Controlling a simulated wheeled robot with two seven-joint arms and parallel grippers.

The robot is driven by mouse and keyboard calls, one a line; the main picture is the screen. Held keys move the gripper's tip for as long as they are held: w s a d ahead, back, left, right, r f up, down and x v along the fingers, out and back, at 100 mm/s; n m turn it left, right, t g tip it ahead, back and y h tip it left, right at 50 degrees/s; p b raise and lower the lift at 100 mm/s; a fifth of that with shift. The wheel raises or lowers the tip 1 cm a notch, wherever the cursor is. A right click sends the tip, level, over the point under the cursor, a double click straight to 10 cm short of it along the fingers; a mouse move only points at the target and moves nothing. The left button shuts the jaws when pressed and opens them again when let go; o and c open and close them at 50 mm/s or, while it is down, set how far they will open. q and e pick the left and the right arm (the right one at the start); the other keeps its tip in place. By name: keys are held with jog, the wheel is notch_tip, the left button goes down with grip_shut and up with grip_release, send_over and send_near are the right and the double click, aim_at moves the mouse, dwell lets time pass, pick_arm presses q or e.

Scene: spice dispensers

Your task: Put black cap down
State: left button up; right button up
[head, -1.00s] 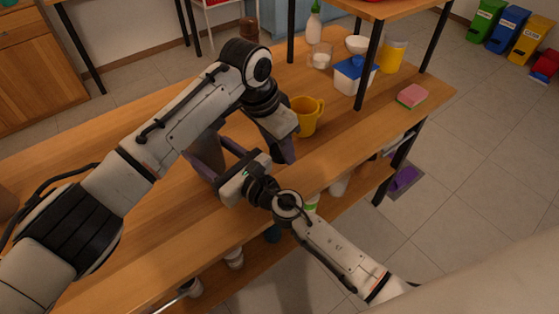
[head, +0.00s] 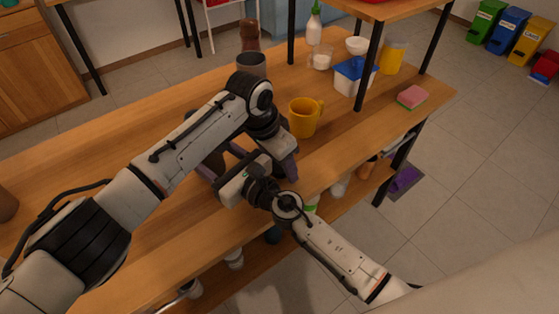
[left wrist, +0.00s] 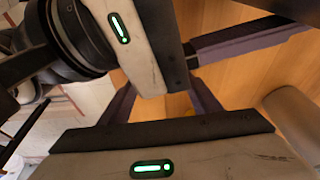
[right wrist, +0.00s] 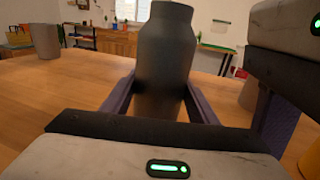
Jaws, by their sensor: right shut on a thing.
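My right gripper (right wrist: 158,105) is shut on a dark grey bottle (right wrist: 165,50), which stands upright between its fingers. The bottle also shows in the head view (head: 214,160), partly hidden by my arms. My left gripper (left wrist: 163,105) is beside my right gripper, with its two purple fingers apart and wooden tabletop visible between them. In the head view the left gripper (head: 288,168) is to the right of the bottle, near the table's front edge. I cannot make out a black cap in any view; the tips of the left fingers are partly hidden.
A yellow mug (head: 304,118) stands close behind my left gripper. A grey canister (head: 251,65) and a brown bottle (head: 250,36) stand farther back. A blue-lidded tub (head: 350,77) and a pink sponge (head: 412,97) are at the right. The left tabletop is mostly clear.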

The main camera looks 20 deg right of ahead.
pick_arm(q)
jog(key=shift+r, duration=0.1)
jog(key=v, duration=1.2)
jog(key=shift+r, duration=0.1)
pick_arm(e)
jog(key=o, duration=1.6)
jog(key=v, duration=1.2)
jog(key=shift+f, duration=0.1)
